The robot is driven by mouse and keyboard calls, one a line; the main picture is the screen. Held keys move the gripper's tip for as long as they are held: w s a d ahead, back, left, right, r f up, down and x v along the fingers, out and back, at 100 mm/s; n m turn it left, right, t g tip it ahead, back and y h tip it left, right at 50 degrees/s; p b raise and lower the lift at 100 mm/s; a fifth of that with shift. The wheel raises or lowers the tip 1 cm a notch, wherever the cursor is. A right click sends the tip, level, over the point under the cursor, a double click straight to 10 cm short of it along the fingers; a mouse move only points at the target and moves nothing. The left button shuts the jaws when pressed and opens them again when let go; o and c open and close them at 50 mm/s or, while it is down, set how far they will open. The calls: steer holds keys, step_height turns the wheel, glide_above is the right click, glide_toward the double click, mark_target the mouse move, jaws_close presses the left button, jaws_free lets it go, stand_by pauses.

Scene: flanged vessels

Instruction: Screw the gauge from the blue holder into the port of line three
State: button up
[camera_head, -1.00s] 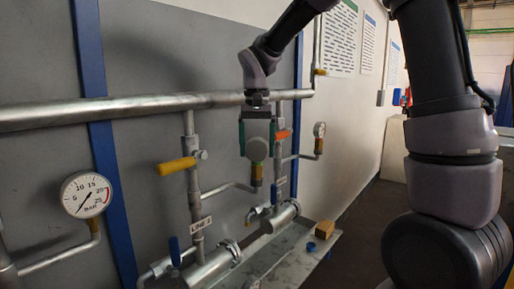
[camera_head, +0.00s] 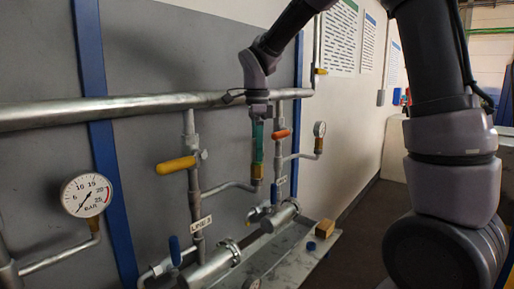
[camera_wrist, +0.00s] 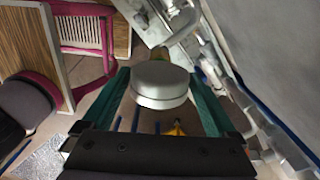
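A small round gauge (camera_wrist: 160,85) sits between the two green fingers of my gripper (camera_wrist: 160,92) in the wrist view. My gripper appears shut on it, holding it by opposite sides of its rim. In the head view, my gripper (camera_head: 257,145) points down beside the wall, and one finger hides most of the gauge. A brass fitting (camera_head: 257,172) shows below the fingers, in line with the upturned end of line three's side branch (camera_head: 233,187). I cannot tell how far it is threaded in. A small blue piece (camera_head: 311,247), perhaps the holder, lies on the bench.
The "LINE 3" label (camera_head: 200,224) hangs on a riser with a yellow valve handle (camera_head: 176,165). A large gauge (camera_head: 87,195) is at left. A neighbouring line has an orange handle (camera_head: 280,134) and a small gauge (camera_head: 319,129).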

step_height(320, 180, up, 11)
steer(key=shift+f, duration=0.1)
stand_by(0.6)
